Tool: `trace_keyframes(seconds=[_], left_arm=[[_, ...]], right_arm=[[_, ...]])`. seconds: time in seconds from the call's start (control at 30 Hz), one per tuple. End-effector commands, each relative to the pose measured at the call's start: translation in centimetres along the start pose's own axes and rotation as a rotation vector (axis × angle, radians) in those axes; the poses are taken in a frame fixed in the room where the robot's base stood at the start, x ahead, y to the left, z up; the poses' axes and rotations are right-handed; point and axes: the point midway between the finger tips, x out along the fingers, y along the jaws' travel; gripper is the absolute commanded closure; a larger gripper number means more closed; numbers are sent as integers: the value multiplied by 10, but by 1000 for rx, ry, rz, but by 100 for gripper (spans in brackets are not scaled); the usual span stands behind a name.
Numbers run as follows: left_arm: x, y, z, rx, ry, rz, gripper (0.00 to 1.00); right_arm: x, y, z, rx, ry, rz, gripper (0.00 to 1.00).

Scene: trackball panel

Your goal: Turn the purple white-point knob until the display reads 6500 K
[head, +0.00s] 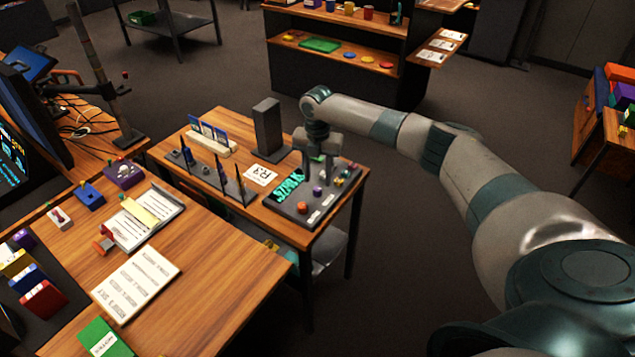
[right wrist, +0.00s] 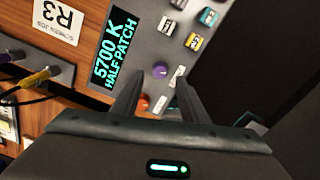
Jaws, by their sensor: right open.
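The purple knob (right wrist: 160,71) is on the dark grey panel (right wrist: 185,50) in the right wrist view. It also shows in the head view (head: 317,191). The display (right wrist: 115,45) beside it reads "5700 K" and "HALF PATCH" in cyan letters. My right gripper (right wrist: 159,80) is open, with its fingers pointing at the panel. In the right wrist view the purple knob appears in the gap between the fingertips; no contact shows. In the head view the right gripper (head: 318,165) hangs over the panel's back part. My left gripper is not in view.
An orange-red knob (right wrist: 144,102) sits close to the purple one. Several other small controls stand along the panel's right part. Floor is clear right of the table.

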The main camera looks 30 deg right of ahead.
Motion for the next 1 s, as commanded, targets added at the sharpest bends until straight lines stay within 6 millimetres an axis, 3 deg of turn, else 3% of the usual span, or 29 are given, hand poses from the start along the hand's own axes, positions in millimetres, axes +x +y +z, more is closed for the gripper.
trace_keyframes(seconds=[0.3, 0.7, 0.87, 0.9, 1.0], left_arm=[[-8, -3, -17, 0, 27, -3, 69], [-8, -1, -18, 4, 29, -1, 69], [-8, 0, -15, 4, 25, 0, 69], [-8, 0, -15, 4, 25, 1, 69], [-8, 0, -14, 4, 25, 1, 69]], right_arm=[[36, 0, 0, 0, 1, 0, 60], [42, 0, 0, 0, -1, 1, 60], [42, 0, 0, 0, 0, 1, 96], [42, 0, 0, 0, 0, 0, 100], [42, 0, 0, 0, 0, 0, 100]])
